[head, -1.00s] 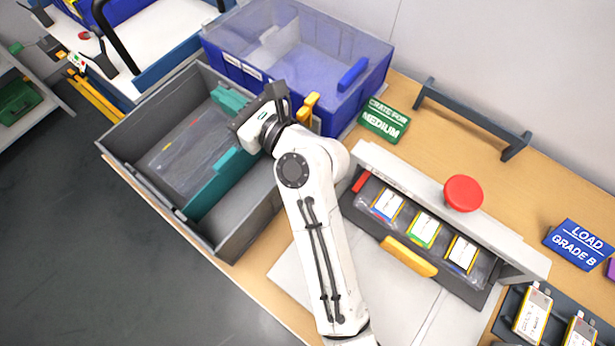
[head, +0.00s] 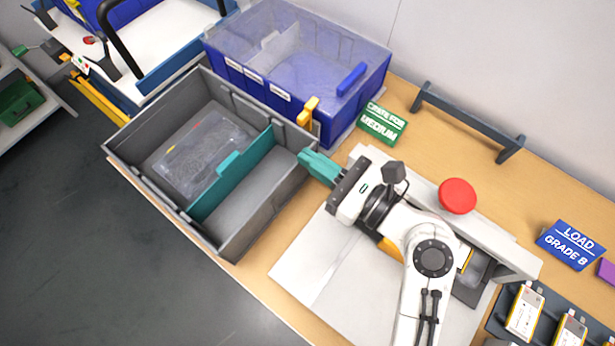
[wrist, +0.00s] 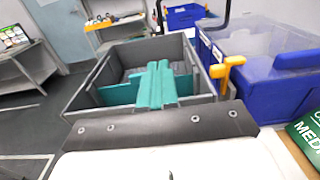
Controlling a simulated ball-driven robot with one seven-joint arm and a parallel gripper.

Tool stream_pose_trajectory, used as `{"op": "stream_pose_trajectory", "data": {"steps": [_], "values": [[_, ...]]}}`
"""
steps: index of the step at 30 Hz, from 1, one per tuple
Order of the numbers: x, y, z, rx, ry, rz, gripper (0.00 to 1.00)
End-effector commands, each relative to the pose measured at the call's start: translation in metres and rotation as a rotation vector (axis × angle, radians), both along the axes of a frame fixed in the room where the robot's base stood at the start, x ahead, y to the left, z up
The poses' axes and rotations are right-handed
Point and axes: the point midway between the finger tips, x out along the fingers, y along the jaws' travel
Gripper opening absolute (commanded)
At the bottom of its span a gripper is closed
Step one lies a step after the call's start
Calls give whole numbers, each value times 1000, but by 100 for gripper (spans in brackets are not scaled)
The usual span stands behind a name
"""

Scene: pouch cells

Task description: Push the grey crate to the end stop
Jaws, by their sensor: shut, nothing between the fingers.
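The grey crate (head: 252,188) sits on the wooden bench at the left in the head view, with a teal divider (head: 250,172) across it. A clear pouch or bag lies in its far-left compartment; the nearer compartment looks empty. The crate also shows ahead in the wrist view (wrist: 87,88). My gripper (head: 308,159) has teal fingers, shut and empty, at the crate's right wall near its back corner. In the wrist view the fingers (wrist: 155,75) overlap the crate; I cannot tell whether they touch it. I cannot make out the end stop for sure.
A blue bin with a clear lid (head: 300,60) stands close behind the crate, with a yellow piece (head: 308,111) at its near corner. A green sign (head: 383,122), a red button (head: 457,196) and a dark rail (head: 465,120) are to the right. The bench's front edge runs close by the crate.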

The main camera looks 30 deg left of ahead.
Motion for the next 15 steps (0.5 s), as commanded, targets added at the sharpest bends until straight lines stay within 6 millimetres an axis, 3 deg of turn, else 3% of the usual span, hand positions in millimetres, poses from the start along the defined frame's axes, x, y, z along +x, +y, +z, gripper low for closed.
{"op": "stream_pose_trajectory", "data": {"steps": [1,6,15], "values": [[-2,3,-16,-2,9,6,0],[-1,3,-50,-3,9,6,0],[-1,4,-95,-1,7,4,0]]}}
